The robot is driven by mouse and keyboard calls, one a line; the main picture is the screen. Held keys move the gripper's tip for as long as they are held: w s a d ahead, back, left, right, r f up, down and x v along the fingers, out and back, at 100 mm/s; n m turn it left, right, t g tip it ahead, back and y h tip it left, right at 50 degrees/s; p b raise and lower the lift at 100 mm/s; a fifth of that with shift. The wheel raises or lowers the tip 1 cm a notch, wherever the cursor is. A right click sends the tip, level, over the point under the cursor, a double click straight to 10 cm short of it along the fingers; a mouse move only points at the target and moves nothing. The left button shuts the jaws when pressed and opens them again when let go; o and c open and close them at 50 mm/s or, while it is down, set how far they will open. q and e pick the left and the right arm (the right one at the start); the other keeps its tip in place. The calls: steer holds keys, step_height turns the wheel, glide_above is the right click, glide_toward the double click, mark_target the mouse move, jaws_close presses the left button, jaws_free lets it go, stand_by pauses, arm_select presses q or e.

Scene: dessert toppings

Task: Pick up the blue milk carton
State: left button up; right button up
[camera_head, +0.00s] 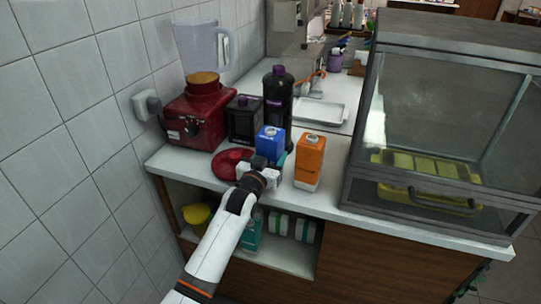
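The blue milk carton (270,141) stands upright on the white counter, between a black bottle and an orange carton (310,160). My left gripper (258,168) is at its near side and covers its lower part. The gripper points at the carton, but its fingertips are hard to make out. I cannot tell whether they are around the carton or touching it, or whether they are open or shut. My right gripper is not in view.
A red plate (227,165) lies just left of my gripper. A red blender (194,112), a dark box (243,118) and the tall black bottle (277,97) stand behind. A glass display case (440,110) fills the right. A white tray (319,110) lies farther back. A tiled wall bounds the left.

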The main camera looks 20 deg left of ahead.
arm_select(q)
steer(key=c, duration=0.6)
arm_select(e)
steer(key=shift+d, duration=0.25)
arm_select(q)
steer(key=shift+r, duration=0.1)
